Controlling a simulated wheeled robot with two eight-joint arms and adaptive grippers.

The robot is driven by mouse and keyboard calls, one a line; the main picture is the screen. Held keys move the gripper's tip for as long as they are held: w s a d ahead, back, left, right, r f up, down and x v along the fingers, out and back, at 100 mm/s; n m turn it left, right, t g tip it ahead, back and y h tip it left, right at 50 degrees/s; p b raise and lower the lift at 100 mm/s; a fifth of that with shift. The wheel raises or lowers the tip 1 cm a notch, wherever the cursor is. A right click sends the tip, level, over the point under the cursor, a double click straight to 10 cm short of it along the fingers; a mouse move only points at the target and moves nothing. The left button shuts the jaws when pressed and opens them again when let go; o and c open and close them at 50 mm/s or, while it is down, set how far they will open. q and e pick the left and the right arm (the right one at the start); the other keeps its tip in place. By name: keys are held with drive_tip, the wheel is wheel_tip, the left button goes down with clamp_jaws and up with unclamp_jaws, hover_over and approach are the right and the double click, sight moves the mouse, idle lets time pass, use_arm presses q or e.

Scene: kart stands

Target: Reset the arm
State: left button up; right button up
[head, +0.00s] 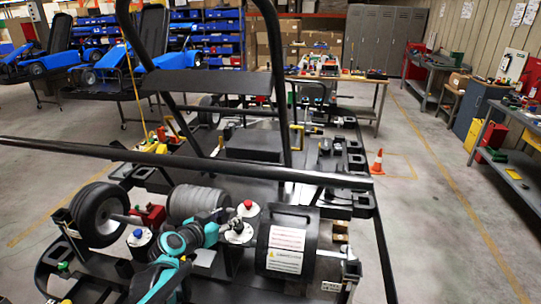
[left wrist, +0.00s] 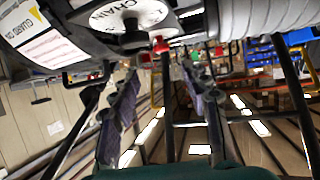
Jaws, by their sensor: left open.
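My left arm (head: 170,265), teal and black, reaches in from the bottom of the head view over the kart. My left gripper (head: 232,215) is small and partly hidden there, beside the grey cylinder and close to a red-topped container. In the left wrist view the left gripper (left wrist: 160,75) shows two dark fingers spread apart with nothing between them. That view is upside down. A container marked CHAIN (left wrist: 130,14) and a red cap (left wrist: 160,45) show beyond the fingertips. My right gripper is in neither view.
A black guard cover (head: 290,222) stands right of the gripper, a wheel (head: 98,214) and a grey cylinder (head: 198,201) left. Black frame bars (head: 190,162) cross above the kart. An orange cone (head: 377,163) stands on open floor to the right.

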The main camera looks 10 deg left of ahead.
use_arm(q)
drive_tip(key=s+d+f+g+b, duration=0.1)
drive_tip(key=s+d+f+g, duration=0.1)
drive_tip(key=s+d, duration=0.3)
drive_tip(key=s+d+f+g+b, duration=0.1)
drive_tip(key=s+d+f, duration=0.1)
drive_tip(key=s, duration=0.5)
drive_tip(key=s+f+n+g+y+b, duration=0.2)
drive_tip(key=s+f, duration=0.4)
drive_tip(key=s, duration=0.6)
drive_tip(key=shift+s+a+f+n+g+y, duration=0.15)
drive_tip(key=shift+s+a+n+g+y, duration=0.1)
drive_tip(key=shift+a+n+g+y, duration=0.35)
drive_tip(key=shift+o, duration=0.6)
drive_tip(key=shift+d, duration=0.15)
